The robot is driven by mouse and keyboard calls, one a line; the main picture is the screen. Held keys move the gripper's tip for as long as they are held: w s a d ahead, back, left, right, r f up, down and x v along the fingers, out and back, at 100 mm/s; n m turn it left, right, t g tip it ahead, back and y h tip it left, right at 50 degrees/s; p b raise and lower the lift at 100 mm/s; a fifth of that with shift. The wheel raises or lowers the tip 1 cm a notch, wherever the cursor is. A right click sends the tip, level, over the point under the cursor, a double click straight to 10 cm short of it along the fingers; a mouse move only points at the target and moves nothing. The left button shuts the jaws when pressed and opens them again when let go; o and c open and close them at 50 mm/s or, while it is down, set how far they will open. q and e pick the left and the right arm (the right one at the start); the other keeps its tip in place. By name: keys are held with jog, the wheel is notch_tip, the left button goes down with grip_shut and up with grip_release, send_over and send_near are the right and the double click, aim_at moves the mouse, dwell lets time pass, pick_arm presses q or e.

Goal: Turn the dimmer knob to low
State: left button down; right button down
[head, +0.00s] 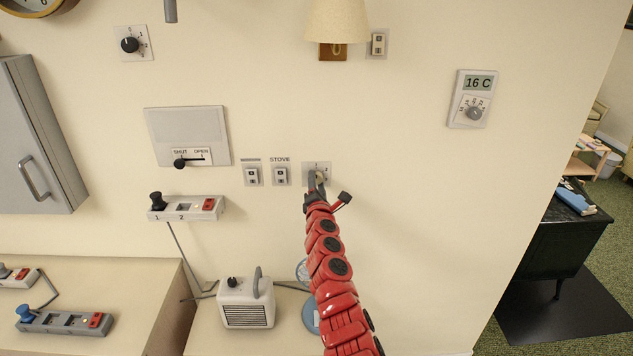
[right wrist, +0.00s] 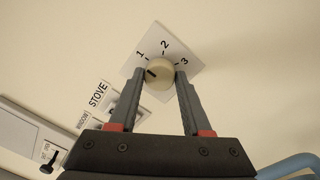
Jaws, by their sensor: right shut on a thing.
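A cream round knob (right wrist: 159,75) sits on a white wall plate (right wrist: 183,48) marked 1, 2 and 3 in the right wrist view. A dark mark on the knob's face lies on its left side, roughly on the side of the 1. My right gripper (right wrist: 161,80) is shut on this knob, with one finger on each side. In the head view, my right gripper (head: 317,186) reaches up to the same plate (head: 326,168) and hides much of the knob. No label naming the knob is readable. My left gripper is not in view.
Left of the plate are the STOVE switch (head: 281,176) and another switch (head: 252,176). A slider panel (head: 187,132), a black knob (head: 130,45), a wall lamp (head: 337,20) and a thermostat (head: 472,99) are on the wall. A heater (head: 246,303) stands below.

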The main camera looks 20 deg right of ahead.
jog(key=shift+f, duration=0.1)
dwell(0.3)
jog(key=shift+c, duration=1.8)
grip_release()
jog(key=v, duration=1.7)
jog(key=shift+s, duration=0.15)
